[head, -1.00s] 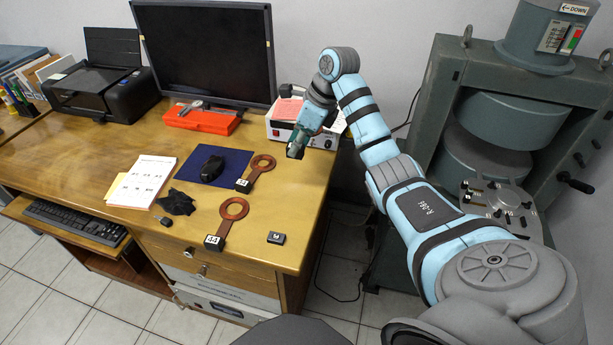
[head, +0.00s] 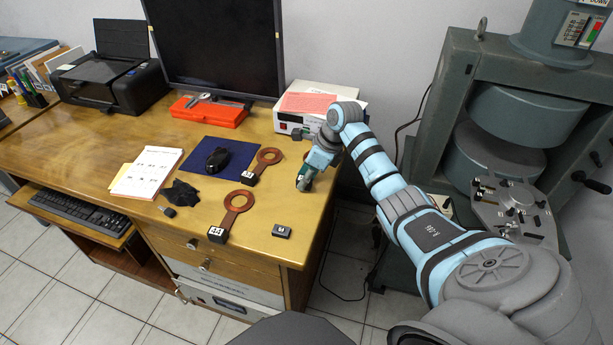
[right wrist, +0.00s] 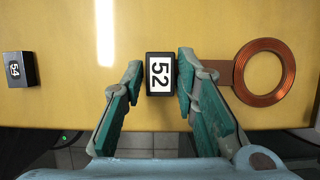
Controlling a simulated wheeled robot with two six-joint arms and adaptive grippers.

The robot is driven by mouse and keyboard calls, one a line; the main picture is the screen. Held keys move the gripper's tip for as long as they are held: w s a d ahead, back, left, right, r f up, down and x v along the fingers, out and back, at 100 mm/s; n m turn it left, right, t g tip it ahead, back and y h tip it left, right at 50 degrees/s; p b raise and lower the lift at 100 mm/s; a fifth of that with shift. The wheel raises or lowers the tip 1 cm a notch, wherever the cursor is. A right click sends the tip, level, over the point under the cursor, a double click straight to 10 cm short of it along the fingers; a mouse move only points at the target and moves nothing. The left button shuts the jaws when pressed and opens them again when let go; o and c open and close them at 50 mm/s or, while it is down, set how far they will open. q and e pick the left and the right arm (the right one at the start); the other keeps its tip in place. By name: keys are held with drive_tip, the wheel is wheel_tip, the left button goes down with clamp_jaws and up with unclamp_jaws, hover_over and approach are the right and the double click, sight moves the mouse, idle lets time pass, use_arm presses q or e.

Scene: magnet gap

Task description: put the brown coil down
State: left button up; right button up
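Two flat brown coils with handles and black numbered blocks lie on the wooden desk. The far coil (head: 269,156) lies partly over the blue mat's right edge, its block (head: 248,178) in front. The near coil (head: 238,201) has its block (head: 218,235) near the desk's front edge. In the right wrist view, a block marked 52 (right wrist: 160,74) shows between the fingertips, with a copper-ringed coil (right wrist: 264,72) to its right. My right gripper (head: 303,184) is open, holds nothing, and is over the desk's right side, right of the far coil. My left gripper is out of view.
A small separate black block (head: 282,230) sits near the front right; it shows at left in the right wrist view (right wrist: 20,69). A white instrument box (head: 318,104) and red case (head: 211,110) stand behind.

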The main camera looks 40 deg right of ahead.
drive_tip(key=shift+o, duration=0.7)
drive_tip(key=shift+d+r, duration=0.1)
drive_tip(key=shift+r, duration=0.3)
drive_tip(key=p+v, duration=0.2)
drive_tip(key=v, duration=0.9)
drive_tip(key=shift+r, duration=0.25)
drive_tip(key=shift+p, duration=0.35)
